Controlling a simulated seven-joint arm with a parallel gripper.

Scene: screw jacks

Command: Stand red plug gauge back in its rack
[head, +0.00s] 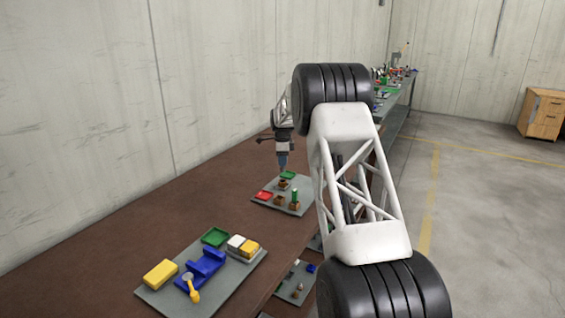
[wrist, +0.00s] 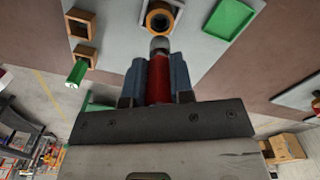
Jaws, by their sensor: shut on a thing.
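My gripper (wrist: 159,66) is shut on the red plug gauge (wrist: 158,84), which shows between the two blue fingers in the wrist view. In the head view my gripper (head: 283,162) points down above the far grey board (head: 262,205), over a brown holder (head: 284,184). The gauge cannot be made out there. A green plug gauge (head: 295,195) stands in another holder (head: 294,206).
A nearer board (head: 225,278) holds a blue cradle (head: 201,270), a yellow block (head: 160,274) and a green tray (head: 215,237). Brown bench is bare between them.

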